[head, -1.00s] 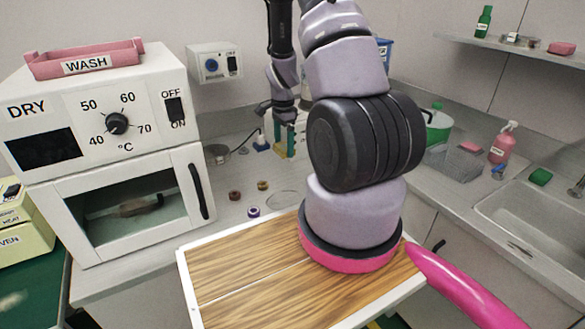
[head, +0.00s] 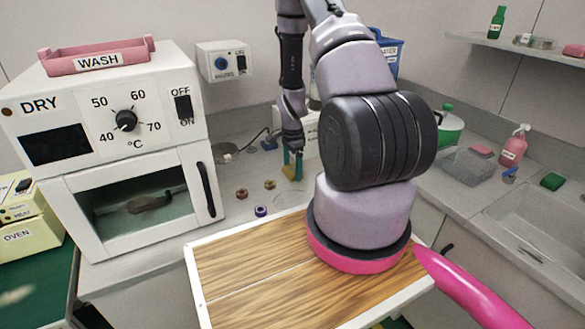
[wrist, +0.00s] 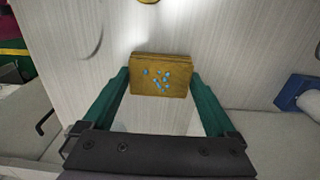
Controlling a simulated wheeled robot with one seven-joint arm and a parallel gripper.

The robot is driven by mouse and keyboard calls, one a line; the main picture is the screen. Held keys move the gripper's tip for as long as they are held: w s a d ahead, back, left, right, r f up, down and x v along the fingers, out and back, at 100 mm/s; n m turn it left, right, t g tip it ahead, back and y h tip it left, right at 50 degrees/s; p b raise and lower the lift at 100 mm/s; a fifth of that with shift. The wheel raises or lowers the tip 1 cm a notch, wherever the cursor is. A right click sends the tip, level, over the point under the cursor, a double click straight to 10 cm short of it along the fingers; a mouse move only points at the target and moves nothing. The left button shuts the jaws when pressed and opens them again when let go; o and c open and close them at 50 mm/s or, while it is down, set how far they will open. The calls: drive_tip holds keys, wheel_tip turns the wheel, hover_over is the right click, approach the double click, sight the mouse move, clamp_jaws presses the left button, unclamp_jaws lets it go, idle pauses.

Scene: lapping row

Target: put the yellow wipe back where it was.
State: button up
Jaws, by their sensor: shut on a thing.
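The yellow wipe (wrist: 160,88), a flat yellow-brown pad with blue specks, is between the two green fingers of my gripper (wrist: 160,76) in the wrist view. My gripper is shut on it. In the head view my gripper (head: 293,165) points down over the back of the counter, behind the wooden board, with a small yellow edge of the wipe (head: 287,172) showing beside a finger. Whether the wipe touches the counter I cannot tell.
Several small rings, such as a purple one (head: 261,211), stand on the counter just left of my gripper. A white oven (head: 140,205) stands at left. A wooden board (head: 245,265) lies in front.

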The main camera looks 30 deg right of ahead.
drive_tip(key=shift+f, duration=0.15)
drive_tip(key=o, duration=1.1)
wheel_tip(320, 180, up, 13)
wheel_tip(320, 180, up, 13)
drive_tip(key=n+t, duration=0.2)
drive_tip(key=n, duration=0.1)
hover_over(292, 170)
drive_tip(key=a, duration=0.4)
drive_tip(key=s+a+r+n+t, duration=0.1)
drive_tip(key=s+a+r+n, duration=0.2)
drive_tip(key=s+r, duration=0.3)
drive_tip(key=s+a+r+n+t+y, duration=0.1)
drive_tip(key=s+a+r+n+t, duration=0.1)
drive_tip(key=s+r, duration=0.5)
drive_tip(key=s+a+r+n+t+y, duration=0.1)
drive_tip(key=s+a+r+n, duration=0.3)
drive_tip(key=r, duration=0.6)
drive_tip(key=shift+s+a+r+n+t, duration=0.1)
drive_tip(key=shift+s+n+t, duration=0.25)
drive_tip(key=shift+s, duration=0.3)
drive_tip(key=shift+s+r+n+t, duration=0.1)
drive_tip(key=shift+s+n+t, duration=0.15)
drive_tip(key=shift+s+n, duration=0.3)
